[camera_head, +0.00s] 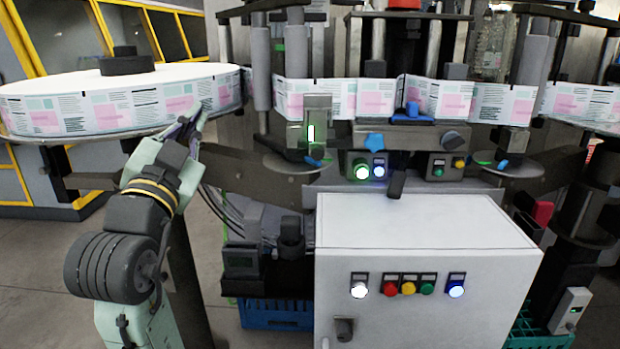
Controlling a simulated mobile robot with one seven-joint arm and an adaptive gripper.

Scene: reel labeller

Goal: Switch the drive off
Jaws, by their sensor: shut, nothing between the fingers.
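My gripper (192,122) is shut and empty. It points up and away in front of the large label reel (118,100) on the left, and I cannot tell if it touches it. No switch in view is readably marked as the drive's. The white control cabinet (420,235) has a row of white, red, yellow, green and blue buttons, with the white one (358,289) and the blue one (456,290) lit. A dark rotary handle (343,327) sits low on its left side. A small panel above has a lit green button (362,170) and a blue one (379,170). My gripper is apart from these controls, to their left.
Another small panel (445,165) has green and yellow buttons. The label web (440,98) runs across the machine. A dark machine arm (255,178) spans between my gripper and the cabinet. Blue (275,314) and green crates stand low. Open floor shows at the lower left.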

